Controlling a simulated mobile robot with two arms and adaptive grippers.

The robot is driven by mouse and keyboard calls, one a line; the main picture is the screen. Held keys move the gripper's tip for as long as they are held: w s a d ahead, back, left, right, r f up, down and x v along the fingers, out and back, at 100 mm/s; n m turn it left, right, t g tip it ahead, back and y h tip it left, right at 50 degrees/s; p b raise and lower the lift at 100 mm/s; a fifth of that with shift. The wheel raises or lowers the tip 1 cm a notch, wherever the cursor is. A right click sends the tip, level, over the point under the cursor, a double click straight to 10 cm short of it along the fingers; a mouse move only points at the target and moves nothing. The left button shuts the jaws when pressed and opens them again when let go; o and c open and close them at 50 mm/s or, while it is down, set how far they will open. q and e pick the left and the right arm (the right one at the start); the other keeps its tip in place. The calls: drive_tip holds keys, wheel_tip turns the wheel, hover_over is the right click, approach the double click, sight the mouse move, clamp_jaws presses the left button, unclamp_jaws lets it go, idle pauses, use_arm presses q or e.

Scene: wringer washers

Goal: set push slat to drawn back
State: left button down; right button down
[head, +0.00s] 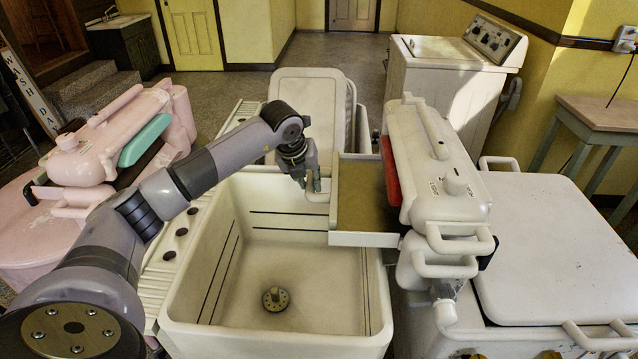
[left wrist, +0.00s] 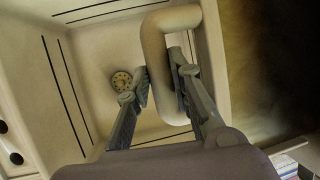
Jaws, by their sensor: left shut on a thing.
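A shallow brown-topped board with a pale rim (head: 362,239) sits between the open sink and the white wringer head; I take it to be the push slat, though no label shows this. A cream loop handle (head: 319,197) sticks out from its left side over the sink. My left gripper (head: 313,186) is shut on this handle. In the left wrist view, the handle (left wrist: 152,45) passes between the fingers of my left gripper (left wrist: 160,90), with one finger inside the loop and one outside. My right gripper is in no view.
The white sink (head: 200,318) is empty, with a drain in its floor. The white wringer head (head: 430,160) with a red strip (head: 390,171) stands close right of the board. A pink washer (head: 110,140) stands left, and a white lid (head: 560,240) lies right.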

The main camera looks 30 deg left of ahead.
use_arm(q)
drive_tip(key=shift+a, duration=0.1)
drive_tip(key=c, duration=1.4)
unclamp_jaws()
drive_tip(key=shift+s+a, duration=0.1)
drive_tip(key=shift+s, duration=0.1)
drive_tip(key=shift+c, duration=0.2)
drive_tip(key=shift+w, duration=0.1)
drive_tip(key=shift+r, duration=0.3)
drive_tip(key=v, duration=1.1)
drive_tip(key=shift+s+r, duration=0.15)
drive_tip(key=shift+s, duration=0.1)
